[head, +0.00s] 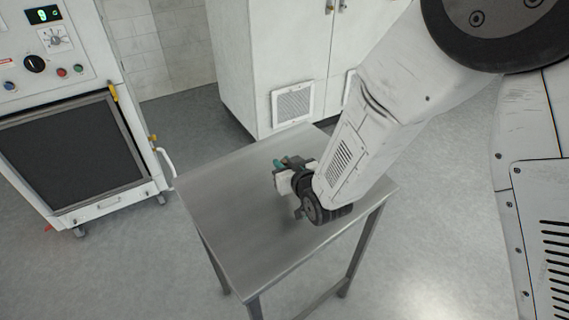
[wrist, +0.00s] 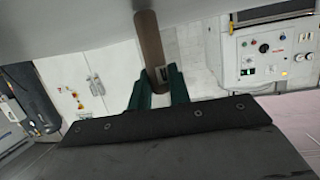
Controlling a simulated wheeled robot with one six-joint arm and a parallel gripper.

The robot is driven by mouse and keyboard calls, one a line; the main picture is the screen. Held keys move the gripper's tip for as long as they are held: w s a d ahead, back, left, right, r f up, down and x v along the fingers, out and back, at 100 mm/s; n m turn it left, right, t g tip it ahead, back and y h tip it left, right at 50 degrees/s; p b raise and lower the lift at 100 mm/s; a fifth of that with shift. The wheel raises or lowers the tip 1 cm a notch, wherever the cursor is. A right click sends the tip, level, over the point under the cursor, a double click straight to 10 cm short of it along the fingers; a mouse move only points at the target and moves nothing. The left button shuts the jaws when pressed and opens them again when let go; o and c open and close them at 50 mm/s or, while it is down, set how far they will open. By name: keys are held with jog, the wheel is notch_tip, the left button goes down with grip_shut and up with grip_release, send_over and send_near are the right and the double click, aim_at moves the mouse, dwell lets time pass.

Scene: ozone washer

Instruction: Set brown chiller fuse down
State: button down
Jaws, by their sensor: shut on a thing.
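The brown chiller fuse (wrist: 150,40) is a brown cylinder with a dark-marked pale label, seen in the wrist view. My gripper (wrist: 159,88) has dark green fingers, and they are shut on the labelled end of the fuse. In the head view my gripper (head: 281,164) is over the far part of the metal table (head: 227,220). The fuse is mostly hidden there by my wrist. In the wrist view the other end of the fuse meets a grey surface at the top of the picture; I cannot tell whether they touch.
The table's left and front parts are bare. A white machine with a dark window (head: 75,150) and control panel stands at the left, its white handle (head: 166,162) close to the table's left corner. A white cabinet (head: 262,60) stands behind the table.

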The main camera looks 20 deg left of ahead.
jog(key=shift+f, duration=0.1)
jog(key=c, duration=1.3)
grip_release()
jog(key=v, duration=1.2)
